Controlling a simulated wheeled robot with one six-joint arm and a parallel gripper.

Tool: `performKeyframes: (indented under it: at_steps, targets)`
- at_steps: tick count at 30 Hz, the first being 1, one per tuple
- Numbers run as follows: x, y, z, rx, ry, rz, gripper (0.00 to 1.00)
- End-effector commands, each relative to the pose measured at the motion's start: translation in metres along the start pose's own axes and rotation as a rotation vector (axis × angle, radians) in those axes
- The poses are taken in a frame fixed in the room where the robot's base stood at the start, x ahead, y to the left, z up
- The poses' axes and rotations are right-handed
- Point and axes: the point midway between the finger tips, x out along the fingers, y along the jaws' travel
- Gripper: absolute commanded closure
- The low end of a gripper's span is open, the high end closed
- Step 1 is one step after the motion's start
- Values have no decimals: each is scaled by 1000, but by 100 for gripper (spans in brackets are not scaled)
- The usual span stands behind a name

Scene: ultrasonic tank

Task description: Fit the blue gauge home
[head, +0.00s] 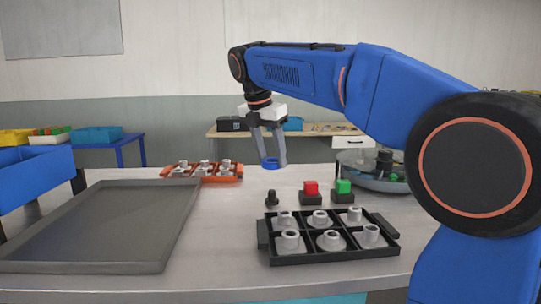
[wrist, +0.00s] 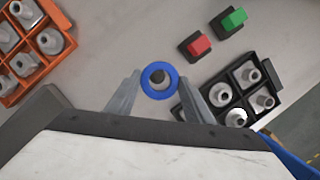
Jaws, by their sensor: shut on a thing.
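The blue gauge (head: 270,166) is a ring, and my gripper (head: 271,160) is shut on it, with a finger on either side. It hangs above the table, roughly level. A small dark post (head: 271,198) stands on the table below it, with a visible gap between them. In the wrist view the blue gauge (wrist: 159,65) shows nearly face-on between the fingertips. The dark top of the post (wrist: 158,77) shows through its hole, a little off centre. My fingers hide little of the ring.
A black divided tray (head: 262,238) with several grey metal parts stands at front right. Red (head: 311,187) and green (head: 343,187) blocks sit right of the post. An orange tray (head: 221,179) of metal parts lies behind left. A large grey tray (head: 110,220) fills the left.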

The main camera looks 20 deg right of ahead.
Motion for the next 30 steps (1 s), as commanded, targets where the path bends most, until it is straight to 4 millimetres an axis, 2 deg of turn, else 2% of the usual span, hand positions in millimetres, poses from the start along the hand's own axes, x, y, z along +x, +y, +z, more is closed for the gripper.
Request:
performKeyframes:
  at_steps: [7,21,30]
  targets:
    - [10,0,-3,-1,0,0,82]
    - [51,0,-16,-1,0,-1,82]
    - [61,0,-19,-1,0,1,82]
